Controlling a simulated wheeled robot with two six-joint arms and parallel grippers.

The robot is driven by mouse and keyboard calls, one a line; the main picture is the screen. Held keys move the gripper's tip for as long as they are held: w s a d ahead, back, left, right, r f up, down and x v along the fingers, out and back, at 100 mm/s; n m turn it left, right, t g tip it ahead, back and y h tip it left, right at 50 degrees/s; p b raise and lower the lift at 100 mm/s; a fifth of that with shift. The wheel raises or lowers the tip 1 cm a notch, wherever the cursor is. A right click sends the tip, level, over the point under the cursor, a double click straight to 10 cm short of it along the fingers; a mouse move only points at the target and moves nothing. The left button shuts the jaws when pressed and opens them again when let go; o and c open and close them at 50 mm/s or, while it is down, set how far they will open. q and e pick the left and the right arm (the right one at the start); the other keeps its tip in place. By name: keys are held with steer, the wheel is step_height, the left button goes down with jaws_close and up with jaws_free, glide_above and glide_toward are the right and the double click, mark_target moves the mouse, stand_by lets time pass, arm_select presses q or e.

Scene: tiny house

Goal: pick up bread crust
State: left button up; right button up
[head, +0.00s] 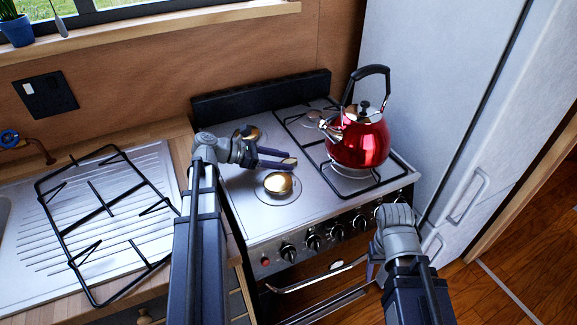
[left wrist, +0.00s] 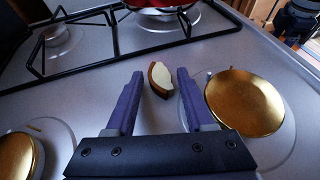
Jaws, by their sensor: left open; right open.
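The bread crust (left wrist: 159,78), a small piece with a brown edge and pale inside, lies on the metal stove top. In the left wrist view it sits just beyond and between the fingertips of my left gripper (left wrist: 158,76). In the head view only a small part of the crust (head: 289,160) shows at the tips of my left gripper (head: 286,159). My left gripper is open, low over the stove, with nothing between its fingers. My right gripper (head: 373,270) is in front of the stove at the right, empty; its fingers are partly hidden.
A red kettle (head: 359,138) stands on the black grate (head: 325,178) right of the crust. A brass burner cap (head: 278,184) is close to my left gripper. A loose grate (head: 103,212) lies on the sink drainer. A white fridge (head: 432,90) stands at the right.

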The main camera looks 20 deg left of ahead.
mark_target(282, 161)
arm_select(q)
jaws_close()
stand_by(0.4)
steer(key=shift+r, duration=0.1)
step_height(282, 161, up, 10)
steer(key=p, duration=1)
